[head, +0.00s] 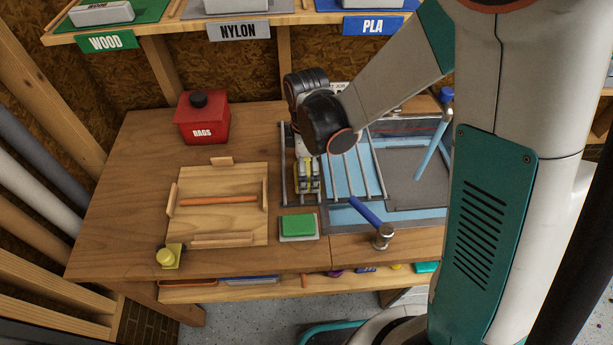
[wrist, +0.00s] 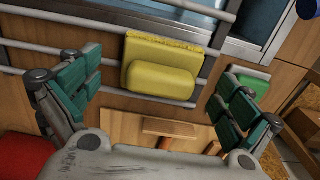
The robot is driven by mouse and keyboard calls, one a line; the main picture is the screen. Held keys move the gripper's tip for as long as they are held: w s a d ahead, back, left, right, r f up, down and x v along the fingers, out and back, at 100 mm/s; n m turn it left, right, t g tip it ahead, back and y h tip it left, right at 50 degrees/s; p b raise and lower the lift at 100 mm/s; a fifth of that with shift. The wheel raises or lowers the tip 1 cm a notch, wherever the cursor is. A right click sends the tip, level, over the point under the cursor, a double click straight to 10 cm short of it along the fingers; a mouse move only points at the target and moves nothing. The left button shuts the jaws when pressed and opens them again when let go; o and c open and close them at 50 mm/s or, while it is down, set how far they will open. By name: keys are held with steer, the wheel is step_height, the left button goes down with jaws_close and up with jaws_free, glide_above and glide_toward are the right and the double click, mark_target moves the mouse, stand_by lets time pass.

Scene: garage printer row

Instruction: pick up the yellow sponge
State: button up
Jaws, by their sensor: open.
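The yellow sponge (wrist: 160,82) shows in the wrist view as a rounded yellow block against a flat yellow backing, beside grey metal rails. It lies between the two spread fingers of my gripper (wrist: 166,88), with a gap on each side. In the head view my gripper (head: 308,178) hangs pointing down at the left end of the railed rack, and yellow shows at its fingers. My gripper and wrist hide most of the sponge there. The jaws are open and hold nothing that I can see.
A green sponge (head: 297,224) sits on a grey pad near the front. A wooden tray (head: 240,180) with an orange rod lies left. A red rags bin (head: 203,122) stands behind it. A blue-handled hammer (head: 368,212) lies right. The rack rails (head: 371,165) run close beside my gripper.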

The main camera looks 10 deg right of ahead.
steer(key=shift+f, duration=0.4)
steer(key=c, duration=1.3)
steer(key=shift+o, duration=0.2)
steer(key=shift+r, duration=0.15)
step_height(320, 180, up, 20)
steer(key=p, duration=1.3)
